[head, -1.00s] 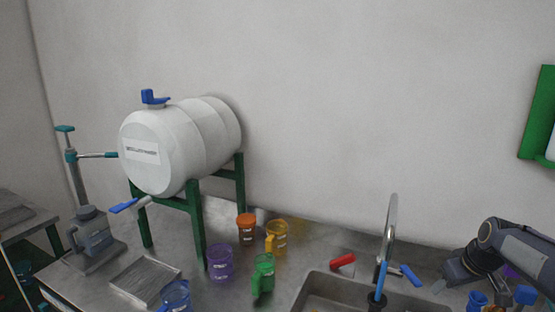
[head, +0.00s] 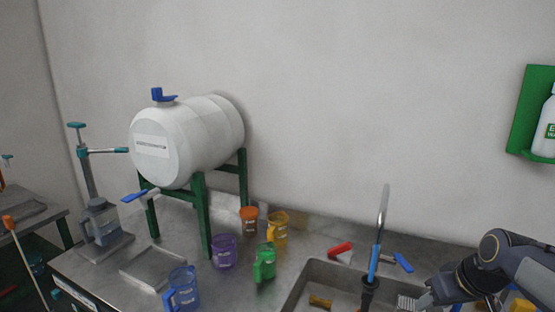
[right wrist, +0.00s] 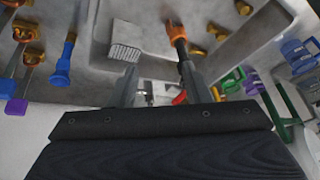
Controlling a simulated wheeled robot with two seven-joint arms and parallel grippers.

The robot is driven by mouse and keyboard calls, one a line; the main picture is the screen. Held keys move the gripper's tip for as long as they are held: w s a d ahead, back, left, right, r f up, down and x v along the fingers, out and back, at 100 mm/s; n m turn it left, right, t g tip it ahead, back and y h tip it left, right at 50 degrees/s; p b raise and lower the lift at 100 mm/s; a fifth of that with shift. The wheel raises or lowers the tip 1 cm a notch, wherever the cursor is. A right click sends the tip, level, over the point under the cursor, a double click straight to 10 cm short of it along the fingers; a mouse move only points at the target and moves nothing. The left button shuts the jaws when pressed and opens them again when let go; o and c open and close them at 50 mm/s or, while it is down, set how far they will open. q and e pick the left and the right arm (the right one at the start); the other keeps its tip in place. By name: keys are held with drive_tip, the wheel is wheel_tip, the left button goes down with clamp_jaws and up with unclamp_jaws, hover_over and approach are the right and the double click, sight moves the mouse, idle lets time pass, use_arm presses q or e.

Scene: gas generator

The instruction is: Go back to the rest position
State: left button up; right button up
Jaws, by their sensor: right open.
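My right gripper (head: 428,303) is at the lower right in the head view, low by the right side of the sink (head: 300,283). In the right wrist view its two fingers (right wrist: 160,88) are spread apart with nothing held between them. A pale ribbed block (right wrist: 126,40) lies beyond the fingers there; in the head view a ribbed grey piece (head: 407,303) shows beside the gripper tip. My right forearm comes in from the right edge. My left gripper is not in view.
The tap (head: 383,220) rises behind the sink, close left of my right arm. Several coloured cups, including a purple one (head: 223,251) and a green one (head: 265,262), stand near the white tank (head: 190,140). A green wall holder (head: 533,112) hangs at right.

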drive_tip(key=s+a+f+m+y, duration=0.2)
drive_tip(key=s+a+f, duration=0.2)
drive_tip(key=s+a, duration=1.1)
drive_tip(key=s, duration=0.3)
drive_tip(key=shift+s+t+y, duration=0.2)
drive_tip(key=shift+t+y, duration=0.1)
drive_tip(key=shift+a, duration=0.1)
idle(4.4)
